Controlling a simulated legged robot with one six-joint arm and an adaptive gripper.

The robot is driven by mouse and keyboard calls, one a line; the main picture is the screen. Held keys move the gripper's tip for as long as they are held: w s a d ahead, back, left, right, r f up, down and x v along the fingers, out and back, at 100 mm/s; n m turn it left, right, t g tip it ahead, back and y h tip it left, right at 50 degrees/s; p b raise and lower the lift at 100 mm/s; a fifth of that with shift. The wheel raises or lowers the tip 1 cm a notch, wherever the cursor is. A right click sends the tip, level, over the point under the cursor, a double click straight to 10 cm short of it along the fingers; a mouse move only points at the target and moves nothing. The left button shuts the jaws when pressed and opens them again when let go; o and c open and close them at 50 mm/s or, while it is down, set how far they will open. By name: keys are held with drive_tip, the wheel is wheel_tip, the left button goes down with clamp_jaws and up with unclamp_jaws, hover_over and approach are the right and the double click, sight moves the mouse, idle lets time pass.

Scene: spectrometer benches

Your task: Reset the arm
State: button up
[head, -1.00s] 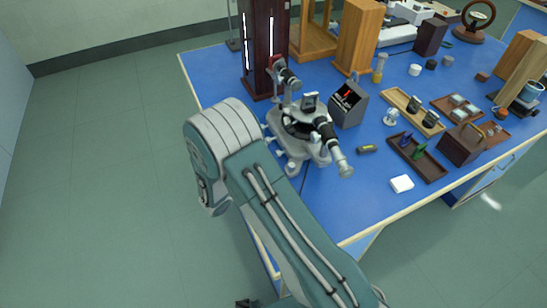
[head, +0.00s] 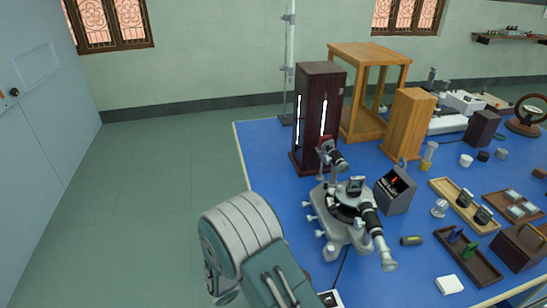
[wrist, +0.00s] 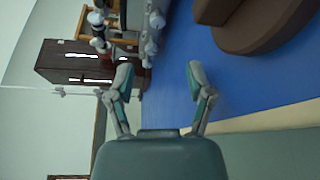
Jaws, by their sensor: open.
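My gripper (wrist: 160,78) shows in the wrist view with its two fingers spread and nothing between them. Blue bench top lies beyond the fingers. In the head view only part of my arm shows at the bottom, left of the spectrometer (head: 347,215); my gripper is not visible there. The grey spectrometer with its black telescope stands on the blue bench (head: 270,150). In the wrist view the scene is turned sideways, and the dark wooden lamp housing (wrist: 62,62) with its bright slits shows at upper left.
The dark lamp housing (head: 318,115) stands behind the spectrometer, beside an open wooden frame (head: 368,52). A grey box with a black display (head: 396,190), a wooden tray (head: 449,190) and a white block (head: 449,284) lie to the right. Open floor (head: 160,200) lies left of the bench.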

drive_tip(key=s+d+r+m+g+y, duration=0.25)
drive_tip(key=s+d+r+g, duration=0.2)
drive_tip(key=r, duration=0.25)
drive_tip(key=s+d+r+m+g+y, duration=0.2)
drive_tip(key=s+d+r+m+g, duration=0.3)
drive_tip(key=r, duration=0.3)
drive_tip(key=s+r+m+t+y, duration=0.1)
drive_tip(key=s+r+t+y, duration=0.5)
drive_tip(key=s+r+y, duration=0.3)
drive_tip(key=s+r, duration=0.2)
drive_tip(key=s, duration=0.2)
drive_tip(key=shift+d+m+y, duration=0.35)
